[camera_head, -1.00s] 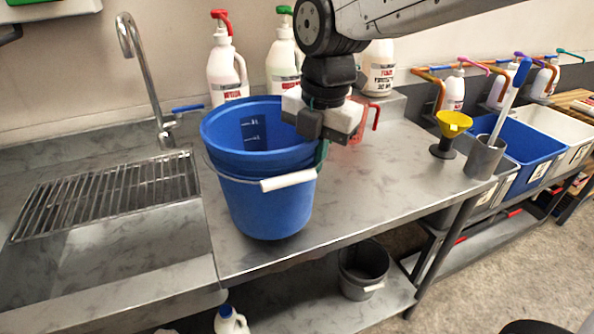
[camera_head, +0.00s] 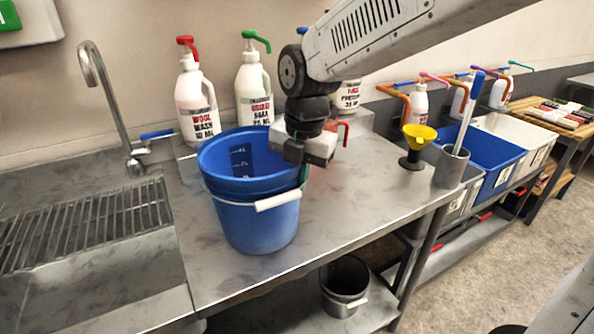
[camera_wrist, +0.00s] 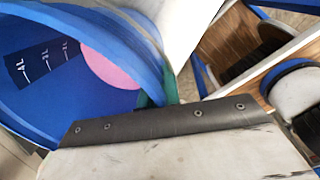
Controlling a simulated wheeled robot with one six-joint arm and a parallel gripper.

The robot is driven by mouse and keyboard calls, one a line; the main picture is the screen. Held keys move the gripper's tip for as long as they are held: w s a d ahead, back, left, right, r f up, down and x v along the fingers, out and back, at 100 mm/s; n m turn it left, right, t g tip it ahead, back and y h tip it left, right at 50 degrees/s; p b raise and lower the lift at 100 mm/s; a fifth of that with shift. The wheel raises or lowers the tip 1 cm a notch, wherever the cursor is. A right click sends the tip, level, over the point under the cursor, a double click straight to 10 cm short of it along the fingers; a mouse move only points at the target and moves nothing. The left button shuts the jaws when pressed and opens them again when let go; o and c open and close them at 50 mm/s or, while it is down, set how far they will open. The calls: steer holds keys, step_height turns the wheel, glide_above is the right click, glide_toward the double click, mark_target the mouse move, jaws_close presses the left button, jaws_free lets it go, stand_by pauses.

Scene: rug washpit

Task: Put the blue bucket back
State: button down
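The blue bucket (camera_head: 255,220) stands upright on the grey metal counter, right of the sink, with its white handle grip (camera_head: 277,201) hanging on the near side. In the wrist view the inside of the bucket (camera_wrist: 30,100) shows a litre scale and a pink patch (camera_wrist: 108,70). My gripper (camera_head: 305,152) is at the right side of the bucket's rim and overlaps it in the head view. A dark finger pad (camera_wrist: 160,122) covers part of the rim in the wrist view. Whether the fingers pinch the rim is hidden.
A sink with a metal rack (camera_head: 90,230) and a tap (camera_head: 110,110) lie left. Pump bottles (camera_head: 197,105) stand behind. A red jug (camera_head: 337,130), yellow funnel (camera_head: 418,137) and grey cup (camera_head: 451,168) are right. A grey bucket (camera_head: 344,285) is on the shelf below.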

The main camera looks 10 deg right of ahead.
steer(key=shift+f, duration=0.1)
steer(key=c, duration=1.6)
jaws_free()
step_height(320, 180, up, 12)
steer(key=shift+s+d+f+m+t+h, duration=0.15)
steer(key=shift+s+d+f+m, duration=1.85)
steer(key=shift+s+m, duration=2.2)
steer(key=shift+s+d+f+m+t+h, duration=0.1)
steer(key=shift+s+d+f+m, duration=0.9)
steer(key=shift+s+d+m, duration=3.2)
steer(key=shift+s+d+f+m+t+h, duration=0.15)
steer(key=shift+s+d+f+m, duration=1.85)
steer(key=shift+m, duration=3.8)
steer(key=shift+s+a+r, duration=0.5)
steer(key=shift+s+a, duration=0.05)
steer(key=shift+a, duration=0.1)
